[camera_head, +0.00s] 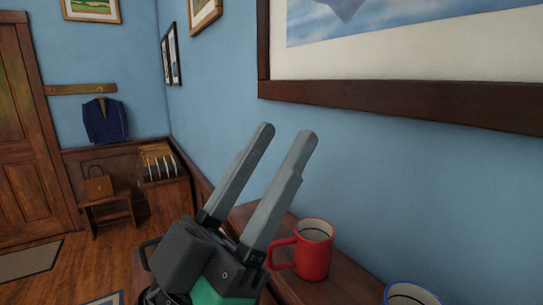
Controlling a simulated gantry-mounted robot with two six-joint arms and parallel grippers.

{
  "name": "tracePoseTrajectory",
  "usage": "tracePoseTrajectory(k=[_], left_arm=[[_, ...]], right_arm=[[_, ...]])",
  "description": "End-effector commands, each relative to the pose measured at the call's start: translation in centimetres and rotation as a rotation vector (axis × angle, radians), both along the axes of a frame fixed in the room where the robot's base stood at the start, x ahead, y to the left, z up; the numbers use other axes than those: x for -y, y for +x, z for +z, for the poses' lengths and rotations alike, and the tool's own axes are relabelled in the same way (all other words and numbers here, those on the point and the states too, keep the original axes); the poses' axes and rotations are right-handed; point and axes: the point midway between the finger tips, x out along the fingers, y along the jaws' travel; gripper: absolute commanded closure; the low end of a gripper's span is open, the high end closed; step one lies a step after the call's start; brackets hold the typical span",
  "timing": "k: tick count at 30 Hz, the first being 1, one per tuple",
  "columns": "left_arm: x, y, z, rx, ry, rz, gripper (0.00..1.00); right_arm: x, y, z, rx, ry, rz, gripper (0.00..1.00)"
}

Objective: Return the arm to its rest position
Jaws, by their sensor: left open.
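My left gripper (288,130) shows in the middle of the head view, pointing up and to the right. Its two grey fingers are apart with nothing between them. The fingertips stand in front of the blue wall. The lower part of the gripper is just left of a red mug (315,250), close to its handle; I cannot tell whether they touch. My right gripper is not in view.
The red mug stands on a brown wooden top (345,284). A blue-rimmed mug (410,294) is cut off at the lower edge. A large framed picture (400,108) hangs on the wall. A bench (107,206), a bag and a door (30,130) are far left.

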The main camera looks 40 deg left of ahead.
Motion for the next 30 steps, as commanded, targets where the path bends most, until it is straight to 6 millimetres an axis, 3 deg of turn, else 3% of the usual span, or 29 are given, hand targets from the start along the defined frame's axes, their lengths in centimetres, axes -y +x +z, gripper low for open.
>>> tracePoseTrajectory(k=[9, 11, 14, 17, 30], left_arm=[[0.0, -0.1, 0.6, 0.004, 0.005, 0.006, 0.53], [0.0, -0.1, 1.4, 0.004, 0.004, 0.005, 0.53], [0.0, -0.1, 4.2, 0.004, 0.004, 0.005, 0.53], [0.0, -0.1, 8.5, 0.004, 0.004, 0.005, 0.53], [0.0, -0.1, 30.9, 0.004, 0.004, 0.005, 0.53]], right_arm=[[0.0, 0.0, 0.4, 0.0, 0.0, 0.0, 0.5], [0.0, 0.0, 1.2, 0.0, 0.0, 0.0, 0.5], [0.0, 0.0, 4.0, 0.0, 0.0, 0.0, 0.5], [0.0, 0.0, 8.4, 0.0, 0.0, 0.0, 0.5], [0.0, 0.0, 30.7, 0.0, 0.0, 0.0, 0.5]])
